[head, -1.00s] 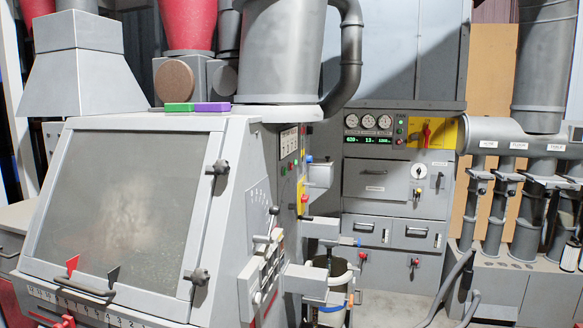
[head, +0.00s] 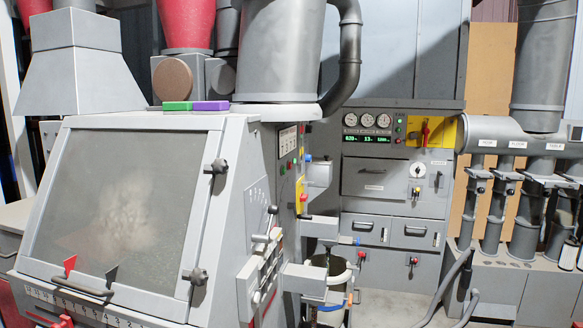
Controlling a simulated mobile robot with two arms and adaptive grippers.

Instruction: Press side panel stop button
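The grey machine's side panel (head: 262,190) faces right of its large window and is seen at a steep angle. Small green and red buttons (head: 291,164) sit below a small label plate (head: 288,141) on its upper part. A yellow plate with a red part (head: 302,195) is just behind and below them. It is too small to tell which red part is the stop button. Neither of my grippers is in view.
The machine's window (head: 125,195) has a handle and two clamp knobs. Levers (head: 272,212) and box-like parts (head: 303,280) stick out from its right side. A control cabinet (head: 395,180) with gauges and a red switch on yellow stands behind. Pipes and hoses stand at right.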

